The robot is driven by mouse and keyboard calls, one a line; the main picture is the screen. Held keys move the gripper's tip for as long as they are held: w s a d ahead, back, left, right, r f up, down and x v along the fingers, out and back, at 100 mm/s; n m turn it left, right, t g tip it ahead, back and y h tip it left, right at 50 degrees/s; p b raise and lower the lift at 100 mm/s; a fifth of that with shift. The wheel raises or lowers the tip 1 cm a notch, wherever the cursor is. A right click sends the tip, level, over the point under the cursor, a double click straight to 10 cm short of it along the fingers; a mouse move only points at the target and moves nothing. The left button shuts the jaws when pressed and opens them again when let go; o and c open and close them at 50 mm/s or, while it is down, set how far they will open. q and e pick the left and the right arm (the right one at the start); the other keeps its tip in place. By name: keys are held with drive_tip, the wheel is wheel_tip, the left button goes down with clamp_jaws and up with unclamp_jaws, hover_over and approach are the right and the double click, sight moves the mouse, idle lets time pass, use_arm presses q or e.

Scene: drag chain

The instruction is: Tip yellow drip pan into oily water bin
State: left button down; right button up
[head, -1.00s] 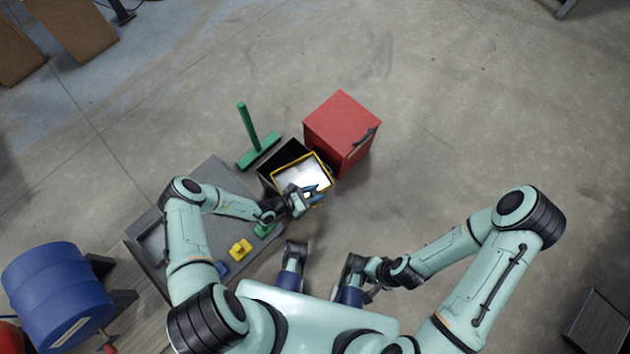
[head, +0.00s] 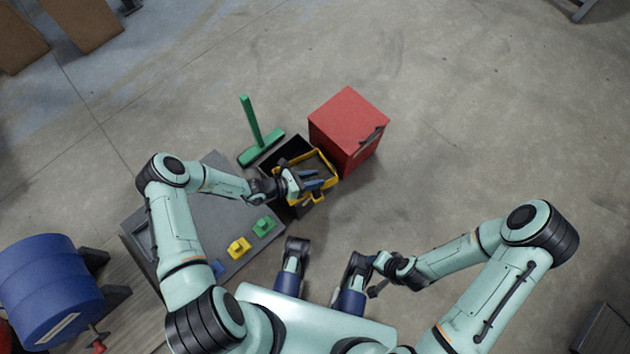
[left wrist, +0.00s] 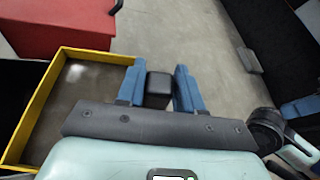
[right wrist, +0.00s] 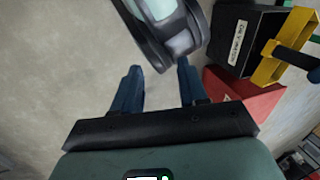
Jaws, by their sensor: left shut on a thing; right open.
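The yellow drip pan (head: 334,163) is over the dark oily water bin (head: 294,146) in the head view. Its inside looks grey-brown. It also shows at the left in the left wrist view (left wrist: 88,55) and by the bin's mouth in the right wrist view (right wrist: 270,48). The bin's label is visible in the right wrist view (right wrist: 238,42). My left gripper (head: 317,184) is shut on the pan's dark handle block (left wrist: 158,88), which sits between its blue fingers. I cannot tell the pan's exact tilt. My right gripper (right wrist: 160,84) is open and empty, away from the bin.
A red cabinet (head: 345,125) stands close to the right of the bin. A green broom (head: 258,145) is at its upper left. A grey platform (head: 215,215) with yellow (head: 238,247) and green (head: 263,227) pieces lies left. A blue drum (head: 50,290) is farther left. The floor right is clear.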

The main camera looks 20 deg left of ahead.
drive_tip(key=shift+w+d+f+t+h+b, duration=0.7)
drive_tip(key=shift+w+d+f+b, duration=1)
drive_tip(key=shift+w+f+b, duration=0.85)
use_arm(q)
drive_tip(key=w+a+r+n+g+h+b, duration=0.1)
drive_tip(key=w+a+r+n+h+b, duration=0.2)
drive_tip(key=w+a+r, duration=0.4)
drive_tip(key=shift+w+a+n+g+b, duration=0.4)
drive_tip(key=shift+w+a+n+b, duration=0.35)
drive_tip(key=shift+n, duration=0.65)
use_arm(e)
drive_tip(key=s+d+f+m+g, duration=0.1)
drive_tip(key=s+f+g, duration=0.2)
drive_tip(key=s+f, duration=0.5)
drive_tip(key=shift+s+d+g+y, duration=0.2)
drive_tip(key=shift+s+g+y, duration=0.15)
drive_tip(key=shift+s, duration=0.9)
use_arm(q)
drive_tip(key=shift+d, duration=0.15)
